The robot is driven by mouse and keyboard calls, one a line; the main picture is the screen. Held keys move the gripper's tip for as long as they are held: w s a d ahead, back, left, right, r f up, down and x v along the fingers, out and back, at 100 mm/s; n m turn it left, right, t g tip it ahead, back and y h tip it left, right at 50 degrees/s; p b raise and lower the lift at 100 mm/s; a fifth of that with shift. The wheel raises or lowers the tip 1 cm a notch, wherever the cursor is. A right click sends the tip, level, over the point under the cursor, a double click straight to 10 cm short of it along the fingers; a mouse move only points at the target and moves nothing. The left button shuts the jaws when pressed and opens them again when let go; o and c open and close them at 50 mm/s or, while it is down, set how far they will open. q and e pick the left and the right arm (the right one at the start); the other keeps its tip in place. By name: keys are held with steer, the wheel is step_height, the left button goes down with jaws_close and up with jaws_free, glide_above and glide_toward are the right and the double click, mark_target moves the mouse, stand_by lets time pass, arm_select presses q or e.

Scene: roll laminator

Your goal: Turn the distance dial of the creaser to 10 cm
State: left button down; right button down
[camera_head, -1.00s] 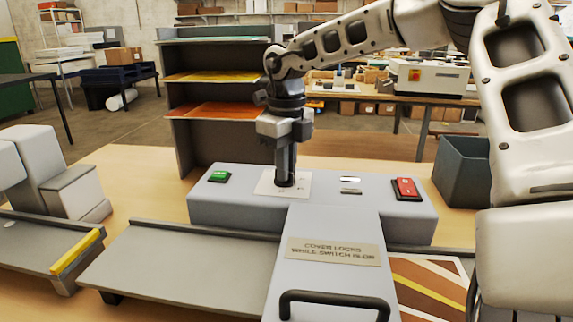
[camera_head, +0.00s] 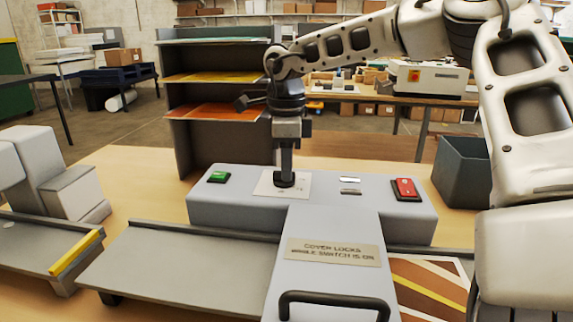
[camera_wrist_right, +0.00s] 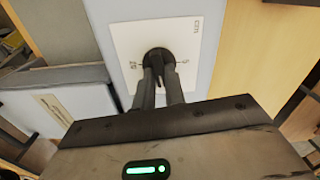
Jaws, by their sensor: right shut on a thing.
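The creaser (camera_head: 225,207) is a grey machine with a long top housing. A white scale plate (camera_head: 264,184) lies on that housing, and it also shows in the right wrist view (camera_wrist_right: 190,38) with "cm" printed on it. The small black dial (camera_head: 284,183) sits on the plate; in the right wrist view the dial (camera_wrist_right: 157,57) has a pointer mark, but its exact setting is hard to read. My right gripper (camera_head: 285,174) points straight down and is shut on the dial. Its fingers also show in the right wrist view (camera_wrist_right: 160,85). My left gripper is not in view.
A green button (camera_head: 218,176) and a red switch (camera_head: 405,188) sit on the housing. A label (camera_head: 332,252) says the cover locks while the switch is on. A black handle (camera_head: 335,300) is in front. A shelf rack (camera_head: 215,145) stands behind, a dark bin (camera_head: 462,170) at right.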

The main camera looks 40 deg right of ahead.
steer(key=shift+w+n, duration=0.15)
steer(key=shift+n, duration=1.85)
steer(key=c, duration=1.5)
jaws_free()
steer(key=shift+o, duration=0.2)
steer(key=shift+r, duration=0.15)
step_height(320, 180, up, 16)
steer(key=shift+p, duration=0.45)
steer(key=shift+f, duration=0.2)
